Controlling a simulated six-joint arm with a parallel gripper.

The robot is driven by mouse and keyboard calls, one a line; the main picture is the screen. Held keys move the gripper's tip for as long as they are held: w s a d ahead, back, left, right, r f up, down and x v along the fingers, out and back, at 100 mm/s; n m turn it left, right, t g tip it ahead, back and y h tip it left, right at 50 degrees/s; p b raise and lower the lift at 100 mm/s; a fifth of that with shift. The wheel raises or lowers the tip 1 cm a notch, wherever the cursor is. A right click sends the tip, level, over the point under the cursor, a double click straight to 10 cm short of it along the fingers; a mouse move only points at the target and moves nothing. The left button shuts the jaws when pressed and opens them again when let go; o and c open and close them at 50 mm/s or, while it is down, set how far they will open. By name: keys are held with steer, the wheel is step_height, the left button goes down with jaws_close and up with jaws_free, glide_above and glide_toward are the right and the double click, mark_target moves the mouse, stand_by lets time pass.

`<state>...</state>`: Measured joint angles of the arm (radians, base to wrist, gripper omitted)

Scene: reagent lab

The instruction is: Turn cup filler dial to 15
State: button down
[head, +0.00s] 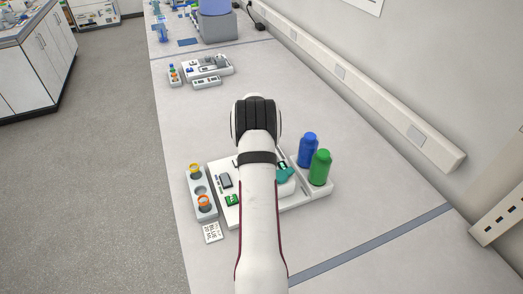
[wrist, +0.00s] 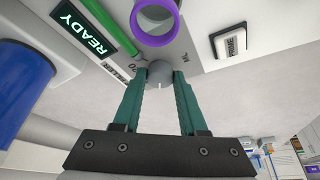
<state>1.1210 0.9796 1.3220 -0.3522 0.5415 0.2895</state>
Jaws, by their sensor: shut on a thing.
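In the wrist view, my gripper (wrist: 160,76) has its two teal fingers closed around the small grey cup filler dial (wrist: 160,71), one fingertip on each side. A light mark shows on the dial's near face. Small printing lies beside the dial on the pale panel, but I cannot read the setting surely. A green-lit display (wrist: 85,28) on the panel reads READY. In the head view, the white cup filler station (head: 218,172) lies under my arm, which hides the dial and most of my gripper.
A blue bottle (head: 308,150) and a green bottle (head: 320,168) stand right of the station. A rack (head: 191,188) with orange-rimmed cups and a printed card (head: 212,233) lie left. A purple ring (wrist: 157,22) and a grey button (wrist: 231,41) are close to the fingers.

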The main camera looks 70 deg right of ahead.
steer(key=shift+m, duration=0.3)
steer(key=m+g, duration=0.1)
steer(key=m, duration=0.2)
steer(key=shift+w+m+g, duration=0.15)
steer(key=shift+m+g, duration=0.15)
steer(key=shift+w+m+g+y, duration=0.1)
steer(key=shift+m+g+y, duration=0.35)
steer(key=shift+m, duration=1.25)
steer(key=shift+g, duration=0.25)
steer(key=shift+c, duration=2.2)
jaws_free()
steer(key=v, duration=1.6)
